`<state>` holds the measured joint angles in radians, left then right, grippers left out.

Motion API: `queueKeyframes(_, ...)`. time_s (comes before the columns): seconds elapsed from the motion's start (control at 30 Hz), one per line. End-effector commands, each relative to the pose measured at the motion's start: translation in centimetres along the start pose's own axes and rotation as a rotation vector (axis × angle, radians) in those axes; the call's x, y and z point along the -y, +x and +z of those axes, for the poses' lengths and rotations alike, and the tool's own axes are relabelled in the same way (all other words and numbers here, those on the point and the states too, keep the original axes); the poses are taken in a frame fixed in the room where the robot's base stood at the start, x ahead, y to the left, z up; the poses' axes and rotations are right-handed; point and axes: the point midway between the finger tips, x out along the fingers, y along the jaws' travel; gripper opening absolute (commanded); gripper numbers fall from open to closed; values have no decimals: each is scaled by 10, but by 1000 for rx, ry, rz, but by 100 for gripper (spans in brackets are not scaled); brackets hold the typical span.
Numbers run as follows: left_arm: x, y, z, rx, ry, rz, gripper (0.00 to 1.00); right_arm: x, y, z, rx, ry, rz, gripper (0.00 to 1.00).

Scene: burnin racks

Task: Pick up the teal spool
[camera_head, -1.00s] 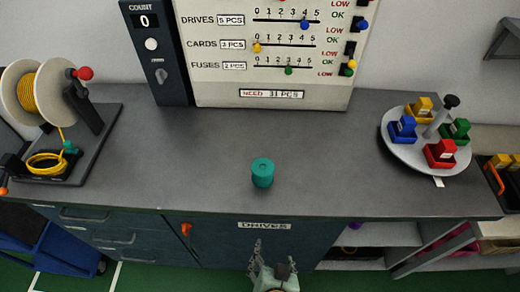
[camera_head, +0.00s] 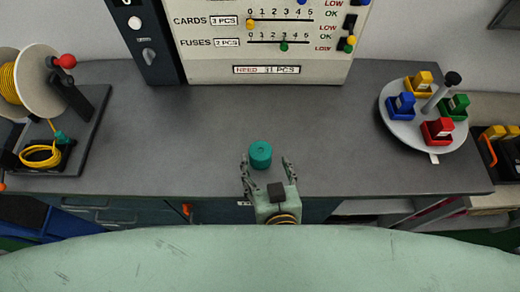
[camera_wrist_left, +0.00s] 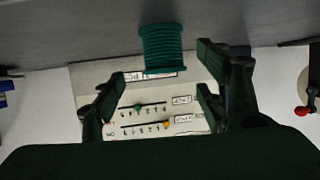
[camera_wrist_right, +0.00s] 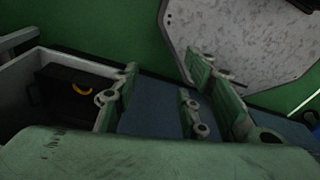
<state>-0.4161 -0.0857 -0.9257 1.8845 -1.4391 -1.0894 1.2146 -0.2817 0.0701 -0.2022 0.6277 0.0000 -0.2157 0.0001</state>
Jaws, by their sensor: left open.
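The teal spool (camera_head: 260,154) stands upright near the front edge of the grey worktop. My left gripper (camera_head: 266,170) is open at the front edge, with one finger on each side of the spool's near side. In the left wrist view the spool (camera_wrist_left: 162,50) shows ahead, between the open fingers (camera_wrist_left: 160,85), and I see no finger clearly touching it. My right gripper (camera_wrist_right: 160,95) shows only in the right wrist view, open and empty, away from the spool.
A yellow cable reel (camera_head: 22,85) stands on a dark base at the left. A round tray (camera_head: 397,128) with coloured blocks stands at the right. A count board (camera_head: 330,72) is at the back. The worktop (camera_head: 180,125) around the spool is clear.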

Motion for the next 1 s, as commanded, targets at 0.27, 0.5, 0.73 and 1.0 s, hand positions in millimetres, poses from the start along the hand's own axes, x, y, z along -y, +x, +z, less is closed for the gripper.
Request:
queueKeyframes(0.27, 4, 39, 1, -1, 4, 0, 67, -4, -30, 44, 68, -4, 4, 40)
queueKeyframes(0.5, 5, 48, 6, 3, 0, 0, 67, -10, -28, 19, 33, -3, 11, 40)
queueKeyframes(0.73, 4, 47, 5, 2, 1, 0, 55, -11, -28, 6, 12, -2, 13, 40)
queueKeyframes(1.0, 4, 47, 5, 2, 1, 1, 31, -4, -28, 19, 33, 1, 4, 40)
